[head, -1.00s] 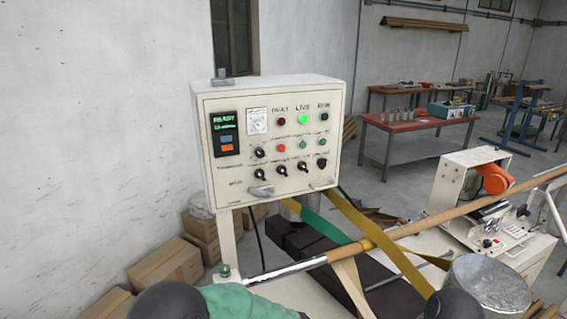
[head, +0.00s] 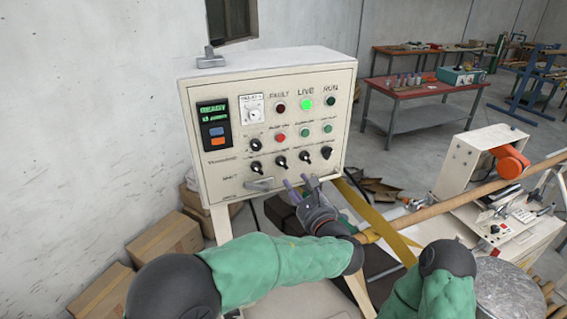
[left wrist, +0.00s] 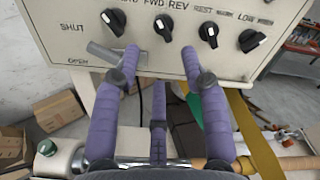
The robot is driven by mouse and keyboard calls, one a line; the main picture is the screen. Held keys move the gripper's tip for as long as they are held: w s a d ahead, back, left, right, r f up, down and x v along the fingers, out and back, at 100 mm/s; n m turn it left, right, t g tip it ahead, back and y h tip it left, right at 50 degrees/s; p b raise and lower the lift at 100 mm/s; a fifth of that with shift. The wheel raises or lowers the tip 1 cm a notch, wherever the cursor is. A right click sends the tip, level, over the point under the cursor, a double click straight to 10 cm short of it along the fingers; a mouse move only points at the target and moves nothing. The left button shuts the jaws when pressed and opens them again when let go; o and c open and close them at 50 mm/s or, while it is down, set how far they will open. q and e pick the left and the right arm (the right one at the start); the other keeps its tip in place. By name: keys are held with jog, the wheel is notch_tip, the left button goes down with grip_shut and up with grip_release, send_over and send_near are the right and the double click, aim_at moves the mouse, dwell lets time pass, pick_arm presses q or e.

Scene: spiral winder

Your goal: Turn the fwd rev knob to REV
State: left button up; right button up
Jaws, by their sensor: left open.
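The control box (head: 330,115) carries a bottom row of black knobs. The fwd rev knob (head: 280,161) is second from left in that row. In the left wrist view the fwd rev knob (left wrist: 162,26) sits under the letters FWD REV, and its pale mark seems to lean to the upper left. My left gripper (head: 300,184) is open and empty, below and in front of the knob row. In the left wrist view its purple fingers (left wrist: 162,54) are spread below the knob, apart from it. My right gripper is out of view.
A grey lever (head: 260,184) marked SHUT and OPEN sticks out at the box's lower left, close to my left fingers. A yellow strap (head: 362,208) and a long tube (head: 440,207) lie right of the gripper. Cardboard boxes (head: 165,247) stand at left.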

aim_at(282, 163)
pick_arm(q)
jog(key=p+x, duration=0.1)
jog(key=x, duration=0.9)
jog(key=shift+w+f+p, duration=0.15)
jog(key=shift+w+p, duration=0.1)
jog(key=shift+p, duration=0.1)
jog(key=shift+a, duration=0.1)
grip_shut()
